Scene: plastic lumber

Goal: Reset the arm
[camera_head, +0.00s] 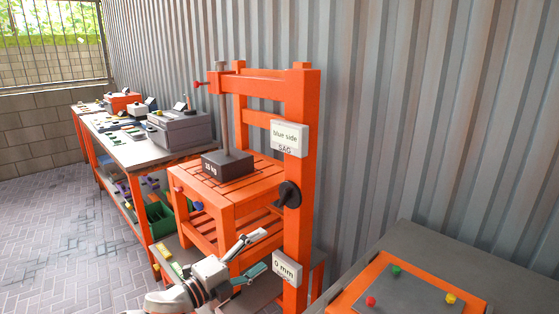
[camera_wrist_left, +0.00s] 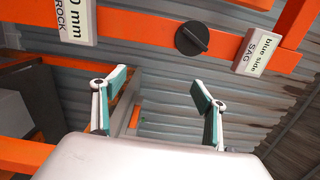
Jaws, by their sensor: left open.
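My left arm reaches in from the bottom of the head view. Its gripper (camera_head: 262,252) is open and empty, with one finger above the other, in front of the lower part of the orange test frame (camera_head: 302,180). In the left wrist view the two green-padded fingers of the left gripper (camera_wrist_left: 158,88) stand wide apart with nothing between them. Beyond them are the frame's black knob (camera_wrist_left: 192,39), the "blue side SAG" sign (camera_wrist_left: 256,51) and a "mm" sign (camera_wrist_left: 76,20). My right gripper is not in view.
A long workbench (camera_head: 145,151) with machines and small parts stands at the left. A grey table (camera_head: 450,252) with an orange-edged panel is at the lower right. Corrugated wall behind.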

